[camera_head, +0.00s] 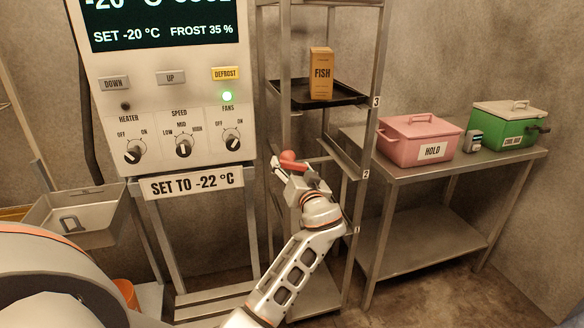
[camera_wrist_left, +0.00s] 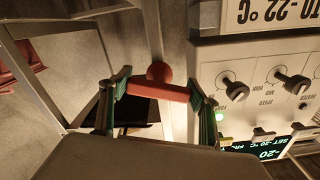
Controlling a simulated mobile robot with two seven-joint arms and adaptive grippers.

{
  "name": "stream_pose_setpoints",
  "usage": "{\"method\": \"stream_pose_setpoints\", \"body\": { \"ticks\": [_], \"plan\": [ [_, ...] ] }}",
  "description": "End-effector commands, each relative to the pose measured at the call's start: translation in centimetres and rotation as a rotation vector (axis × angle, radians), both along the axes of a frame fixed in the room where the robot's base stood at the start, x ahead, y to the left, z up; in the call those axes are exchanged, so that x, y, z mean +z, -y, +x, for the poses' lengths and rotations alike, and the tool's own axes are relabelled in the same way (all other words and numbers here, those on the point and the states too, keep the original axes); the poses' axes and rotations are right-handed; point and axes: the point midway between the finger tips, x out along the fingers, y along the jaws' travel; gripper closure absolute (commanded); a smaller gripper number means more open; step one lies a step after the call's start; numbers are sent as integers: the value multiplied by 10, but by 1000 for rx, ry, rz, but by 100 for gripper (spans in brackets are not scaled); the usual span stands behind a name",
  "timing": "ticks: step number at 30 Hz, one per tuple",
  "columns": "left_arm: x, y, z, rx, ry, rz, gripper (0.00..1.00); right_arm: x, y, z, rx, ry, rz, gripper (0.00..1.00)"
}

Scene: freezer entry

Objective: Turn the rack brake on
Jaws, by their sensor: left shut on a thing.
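The red brake lever (camera_head: 294,164) with a round red knob sits on the front left post of the metal rack (camera_head: 384,60), beside the control panel. In the left wrist view the red lever (camera_wrist_left: 158,91) lies across between the fingers, with its ball (camera_wrist_left: 159,72) against the post. My left gripper (camera_head: 291,171) is shut on the lever; its fingers show on both sides of it in the left wrist view (camera_wrist_left: 160,96). The fingers hide part of the lever in the head view. My right gripper is not in view.
The control panel (camera_head: 168,105) with knobs and buttons stands close left of the lever. A fish box (camera_head: 321,75) stands on the rack's dark tray (camera_head: 290,95). A steel table (camera_head: 450,168) at right bears a pink box (camera_head: 405,150) and a green box (camera_head: 495,132).

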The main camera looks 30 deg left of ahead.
Motion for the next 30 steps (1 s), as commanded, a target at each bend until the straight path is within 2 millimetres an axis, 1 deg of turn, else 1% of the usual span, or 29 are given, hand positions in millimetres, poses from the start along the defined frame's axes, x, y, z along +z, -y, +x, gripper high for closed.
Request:
{"method": "stream_pose_setpoints", "body": {
  "ticks": [11, 30],
  "plan": [
    [3, -1, -1, 0, -261, 222, 60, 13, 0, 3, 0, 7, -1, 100],
    [5, -2, -2, 0, -715, 610, 60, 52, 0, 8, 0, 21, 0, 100]
  ]
}}
